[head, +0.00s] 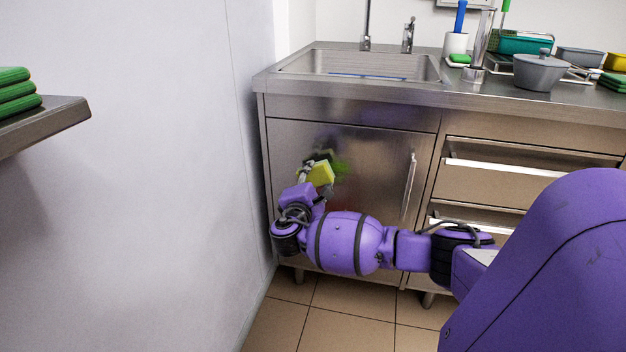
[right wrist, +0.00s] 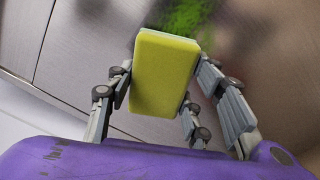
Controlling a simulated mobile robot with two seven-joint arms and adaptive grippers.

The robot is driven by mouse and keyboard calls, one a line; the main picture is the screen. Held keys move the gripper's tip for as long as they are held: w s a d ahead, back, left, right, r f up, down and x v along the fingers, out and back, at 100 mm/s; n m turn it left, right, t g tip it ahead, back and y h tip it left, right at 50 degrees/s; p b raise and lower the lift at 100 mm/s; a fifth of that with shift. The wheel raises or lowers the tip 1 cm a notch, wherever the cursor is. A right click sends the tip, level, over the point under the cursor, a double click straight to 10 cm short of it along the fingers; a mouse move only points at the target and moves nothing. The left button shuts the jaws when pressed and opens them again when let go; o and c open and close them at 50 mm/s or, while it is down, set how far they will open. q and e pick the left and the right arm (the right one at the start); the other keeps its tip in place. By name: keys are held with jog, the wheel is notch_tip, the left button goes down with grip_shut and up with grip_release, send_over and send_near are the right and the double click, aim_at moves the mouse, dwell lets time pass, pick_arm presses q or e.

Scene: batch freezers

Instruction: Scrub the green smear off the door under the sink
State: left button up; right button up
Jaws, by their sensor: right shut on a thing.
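The steel door (head: 376,160) under the sink is closed, with a vertical handle at its right side. A green smear (head: 340,166) shows on its upper middle, with a darker patch beside it that may be a reflection. The smear also shows in the right wrist view (right wrist: 188,16). My right gripper (head: 318,180) is shut on a yellow sponge (right wrist: 165,74) with a pale edge layer, and holds it in front of the door at the smear. Part of the smear is hidden behind the sponge; I cannot tell whether they touch. My left gripper is not in view.
The sink (head: 360,66) is set in the steel counter above. A grey pot (head: 538,72) stands on the counter. A white wall (head: 170,170) closes the left side, with a shelf (head: 50,122) holding green cloths.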

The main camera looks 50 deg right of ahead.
aim_at(329, 180)
jog(key=shift+x, duration=1)
dwell(0.4)
jog(key=shift+s+d+r+p, duration=0.15)
jog(key=shift+s+d+p, duration=0.2)
jog(key=shift+s, duration=0.3)
jog(key=shift+s+d+p, duration=0.3)
jog(key=shift+s+p, duration=0.4)
jog(key=shift+s, duration=0.25)
jog(key=shift+s+d, duration=0.2)
jog(key=shift+s, duration=0.05)
